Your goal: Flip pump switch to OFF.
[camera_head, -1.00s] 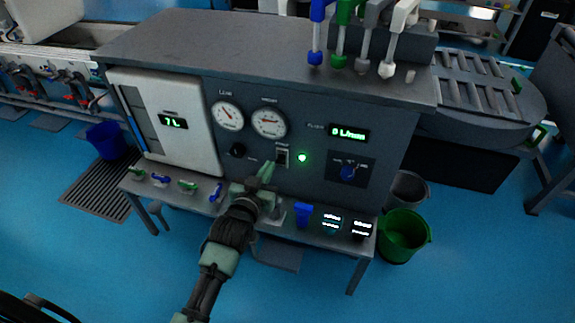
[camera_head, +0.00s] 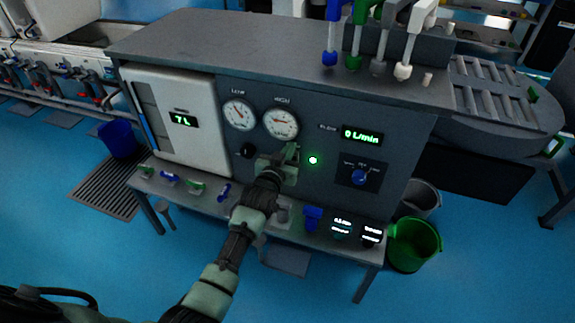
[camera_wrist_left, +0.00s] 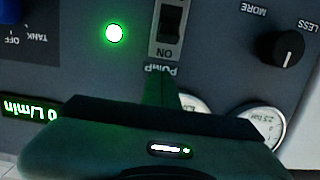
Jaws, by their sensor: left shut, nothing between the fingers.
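The pump switch (camera_wrist_left: 168,24) is a dark rocker in a pale plate, with ON and PUMP lettering beside it, upside down in the left wrist view. A green lamp (camera_wrist_left: 114,33) glows next to it; it also shows in the head view (camera_head: 313,160). My left gripper (camera_head: 291,156) is shut and empty at the panel, and hides the switch in the head view. In the left wrist view its fingertips (camera_wrist_left: 161,84) point at the panel close to the PUMP label, apart from the rocker in the picture. Contact with the panel cannot be told. My right gripper is not in view.
Two gauges (camera_head: 281,124) and a black knob (camera_head: 247,150) sit left of the gripper. A blue selector knob (camera_head: 360,176) and a flow display (camera_head: 361,136) sit right. A shelf with small valves (camera_head: 196,187) runs below. A green bucket (camera_head: 413,246) stands on the floor.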

